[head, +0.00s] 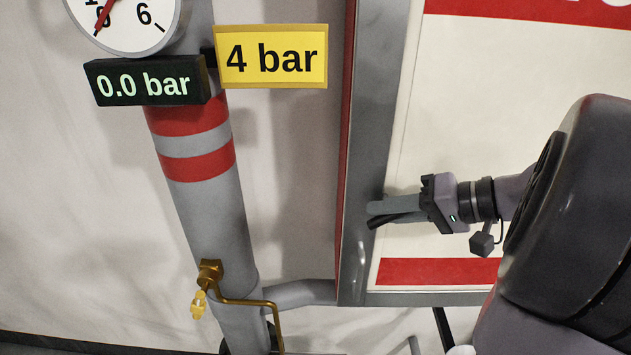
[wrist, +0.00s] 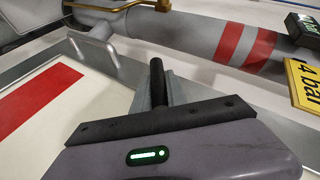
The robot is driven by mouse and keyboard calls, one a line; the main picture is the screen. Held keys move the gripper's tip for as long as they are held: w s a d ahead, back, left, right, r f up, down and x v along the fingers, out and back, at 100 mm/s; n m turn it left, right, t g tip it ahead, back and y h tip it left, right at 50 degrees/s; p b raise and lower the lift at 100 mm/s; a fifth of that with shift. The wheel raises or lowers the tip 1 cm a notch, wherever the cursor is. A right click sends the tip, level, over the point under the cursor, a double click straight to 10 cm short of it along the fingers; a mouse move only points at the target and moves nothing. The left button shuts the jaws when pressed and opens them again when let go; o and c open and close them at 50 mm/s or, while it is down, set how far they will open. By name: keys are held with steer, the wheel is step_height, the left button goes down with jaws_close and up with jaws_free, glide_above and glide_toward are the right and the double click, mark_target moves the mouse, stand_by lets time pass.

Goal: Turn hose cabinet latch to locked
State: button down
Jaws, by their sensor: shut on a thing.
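The hose cabinet (head: 480,130) has a cream door with red bands and a grey metal frame. My gripper (head: 385,212) reaches in from the right, low on the door near its left frame edge. It is shut on a dark bar, which I take for the latch lever (head: 388,218). The lever lies nearly level in the head view, slightly lower at its left end. In the wrist view the dark lever (wrist: 158,80) stands beside a grey finger of my gripper (wrist: 172,92). The latch's pivot and any lock marking are hidden or cannot be made out.
Left of the cabinet stands a grey standpipe (head: 205,215) with red bands, a gauge (head: 125,20), a 0.0 bar display (head: 145,82) and a yellow 4 bar sign (head: 271,57). A brass valve (head: 209,272) sits low on it. The door's middle is clear.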

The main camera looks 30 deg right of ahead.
steer(key=shift+m+t+y+b, duration=1.1)
steer(key=shift+t+y+b, duration=1.15)
steer(key=shift+b, duration=1.55)
steer(key=shift+r+t, duration=0.1)
steer(key=shift+t, duration=0.15)
steer(key=c, duration=1.3)
jaws_free()
steer(key=shift+c, duration=0.2)
steer(key=p+v, duration=0.9)
steer(key=v, duration=0.8)
